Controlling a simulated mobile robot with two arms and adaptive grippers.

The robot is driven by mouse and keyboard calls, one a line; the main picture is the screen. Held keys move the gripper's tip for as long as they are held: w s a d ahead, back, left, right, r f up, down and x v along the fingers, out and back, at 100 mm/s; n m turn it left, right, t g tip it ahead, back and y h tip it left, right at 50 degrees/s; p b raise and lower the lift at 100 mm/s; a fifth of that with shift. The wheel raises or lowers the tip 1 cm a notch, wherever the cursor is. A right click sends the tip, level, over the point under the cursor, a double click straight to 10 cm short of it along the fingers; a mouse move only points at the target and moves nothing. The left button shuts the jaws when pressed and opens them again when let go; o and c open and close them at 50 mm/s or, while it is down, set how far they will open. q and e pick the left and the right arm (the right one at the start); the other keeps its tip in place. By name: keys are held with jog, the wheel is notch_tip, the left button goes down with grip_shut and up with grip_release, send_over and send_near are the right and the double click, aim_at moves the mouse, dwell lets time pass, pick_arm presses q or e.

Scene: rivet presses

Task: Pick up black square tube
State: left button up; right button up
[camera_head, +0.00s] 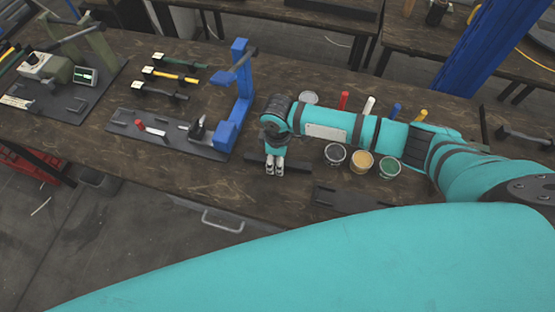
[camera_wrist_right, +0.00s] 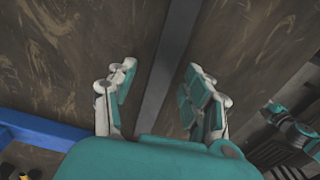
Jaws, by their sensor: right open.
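The black square tube (camera_head: 298,165) lies flat on the dark wooden table, near its front edge. My right gripper (camera_head: 275,169) is over the tube in the head view and hides part of it. In the right wrist view the tube (camera_wrist_right: 174,55) runs as a dark bar between the two fingers of my right gripper (camera_wrist_right: 160,72). The fingers are open, one on each side, with gaps to the tube. My left gripper is not in view.
A blue press (camera_head: 240,95) stands on a dark base left of the gripper. Cups with grey, yellow and green contents (camera_head: 361,161) stand to its right. Several colored tools (camera_head: 172,76) lie at left. The table (camera_head: 130,180) is clear at front left.

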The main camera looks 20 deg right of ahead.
jog(key=shift+f, duration=0.1)
grip_shut()
dwell(0.3)
